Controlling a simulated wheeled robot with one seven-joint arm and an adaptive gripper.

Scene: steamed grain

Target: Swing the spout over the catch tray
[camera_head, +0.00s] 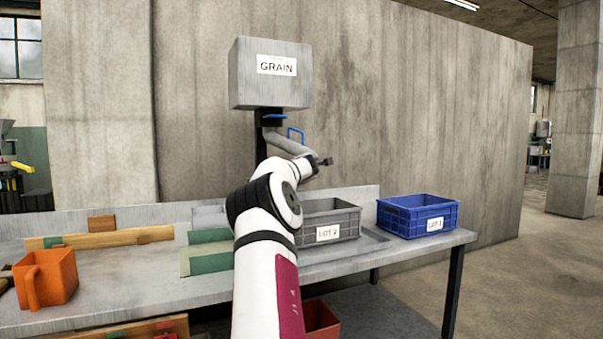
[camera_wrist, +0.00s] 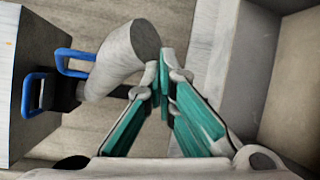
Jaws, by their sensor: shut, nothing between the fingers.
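The grey spout (camera_head: 287,143) hangs under the hopper labelled GRAIN (camera_head: 245,75) and slants down to the right. In the wrist view the spout (camera_wrist: 118,62) lies left of my gripper (camera_wrist: 166,58), whose teal-padded fingers are shut and empty. The fingertips are right beside the spout's open end; I cannot tell whether they touch. In the head view my gripper (camera_head: 325,161) is mostly hidden behind my arm.
A blue handle (camera_head: 296,132) rises near the spout and a blue lever (camera_head: 273,116) sits under the hopper. An orange jug (camera_head: 57,277) and wooden strips (camera_head: 135,236) are on the left bench.

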